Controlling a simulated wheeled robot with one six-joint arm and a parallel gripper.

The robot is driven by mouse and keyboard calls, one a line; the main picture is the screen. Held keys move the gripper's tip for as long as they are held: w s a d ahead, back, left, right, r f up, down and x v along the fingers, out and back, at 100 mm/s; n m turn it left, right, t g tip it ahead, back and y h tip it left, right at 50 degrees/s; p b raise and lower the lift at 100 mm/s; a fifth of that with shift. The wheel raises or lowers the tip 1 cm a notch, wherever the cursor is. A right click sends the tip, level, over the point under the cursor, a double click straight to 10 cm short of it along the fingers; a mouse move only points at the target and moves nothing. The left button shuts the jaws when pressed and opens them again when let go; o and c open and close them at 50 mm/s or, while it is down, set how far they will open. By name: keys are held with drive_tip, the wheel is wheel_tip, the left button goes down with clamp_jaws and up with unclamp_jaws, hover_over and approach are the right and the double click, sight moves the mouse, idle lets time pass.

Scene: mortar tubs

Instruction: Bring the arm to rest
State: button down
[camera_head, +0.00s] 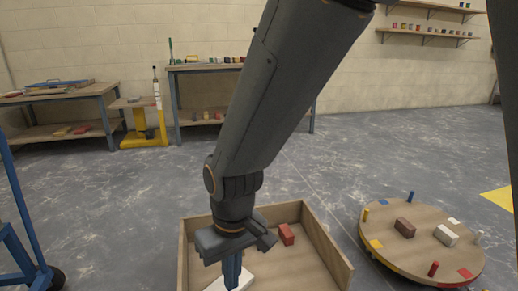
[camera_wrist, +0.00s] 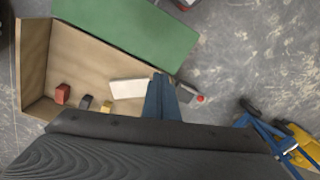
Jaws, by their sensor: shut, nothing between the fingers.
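My gripper (camera_head: 232,272) hangs from my arm in the head view, pointing down over an open wooden box. Its fingers are shut together with nothing between them. In the wrist view the gripper (camera_wrist: 162,98) shows as blue fingers beside a white block. The wooden box (camera_head: 318,240) also shows in the wrist view (camera_wrist: 95,60). In it lie a red block (camera_head: 287,234) and a white block (camera_head: 222,284), the latter partly behind the fingers. The wrist view also shows a dark block (camera_wrist: 86,102) and a yellow block (camera_wrist: 106,106) near the red one.
A round wooden table (camera_head: 430,238) with pegs and several blocks stands right of the box. A green panel (camera_wrist: 130,25) lies beside the box. A blue frame (camera_head: 22,240) stands at the left. Workbenches (camera_head: 60,98) line the back wall. Open floor lies between.

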drive_tip(key=s+d+r, duration=0.4)
drive_tip(key=s+r, duration=0.3)
drive_tip(key=s, duration=0.2)
drive_tip(key=d+r+m+p, duration=0.3)
drive_tip(key=d+r+p, duration=0.7)
drive_tip(key=r+p, duration=0.3)
drive_tip(key=d+r+m+p, duration=0.4)
drive_tip(key=d+r+p, duration=0.7)
drive_tip(key=p, duration=0.7)
wheel_tip(320, 180, up, 2)
drive_tip(key=shift+r+h+p, duration=0.15)
drive_tip(key=shift+h+p, duration=0.15)
drive_tip(key=shift+h, duration=0.1)
